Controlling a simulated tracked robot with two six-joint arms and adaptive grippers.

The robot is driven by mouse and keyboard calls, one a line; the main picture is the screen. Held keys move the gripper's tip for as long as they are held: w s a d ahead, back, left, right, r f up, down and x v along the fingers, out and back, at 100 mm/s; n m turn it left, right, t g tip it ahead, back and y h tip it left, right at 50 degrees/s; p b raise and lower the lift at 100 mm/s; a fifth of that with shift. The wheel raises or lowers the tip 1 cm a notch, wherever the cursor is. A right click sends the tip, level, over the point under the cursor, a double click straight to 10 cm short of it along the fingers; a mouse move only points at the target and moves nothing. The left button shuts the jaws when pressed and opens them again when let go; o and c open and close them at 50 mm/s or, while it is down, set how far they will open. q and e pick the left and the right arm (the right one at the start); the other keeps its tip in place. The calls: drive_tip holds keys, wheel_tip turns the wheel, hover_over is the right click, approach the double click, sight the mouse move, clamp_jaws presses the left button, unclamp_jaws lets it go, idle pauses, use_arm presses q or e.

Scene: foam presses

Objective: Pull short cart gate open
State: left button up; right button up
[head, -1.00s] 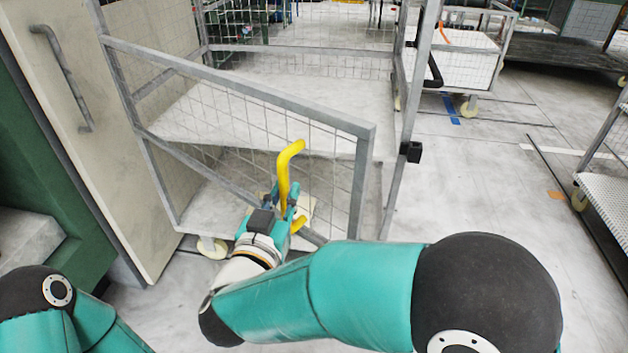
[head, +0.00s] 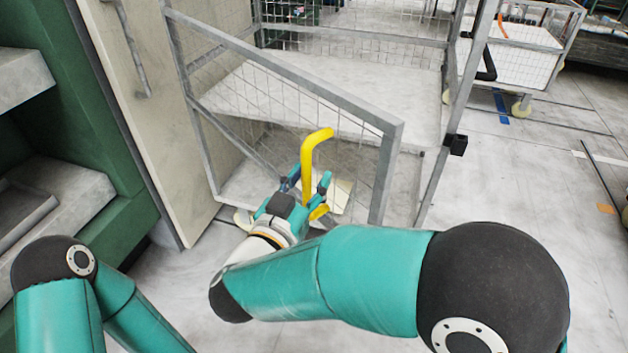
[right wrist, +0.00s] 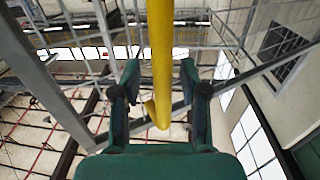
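The short cart gate (head: 290,77) is a grey metal frame with wire mesh. Its free right end stands apart from the cart's post (head: 470,92), so it is ajar. A yellow bent handle (head: 306,170) stands upright at the gate's lower right. My right gripper (head: 308,183) is at the handle's lower part. In the right wrist view, the yellow handle (right wrist: 160,60) runs between the two fingers of my right gripper (right wrist: 160,88), with a gap showing on each side. The fingers are open. My left arm shows at lower left, but its gripper is out of view.
A pale panel door (head: 140,110) with a grey bar handle and a green machine (head: 90,140) stand close on the left. The mesh cart's white shelf (head: 270,95) is behind the gate. Another cart (head: 525,65) is at the back right. Clear floor (head: 530,185) lies right.

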approach(321, 115)
drive_tip(key=x, duration=0.4)
drive_tip(key=shift+w+d, duration=0.1)
drive_tip(key=shift+w, duration=0.1)
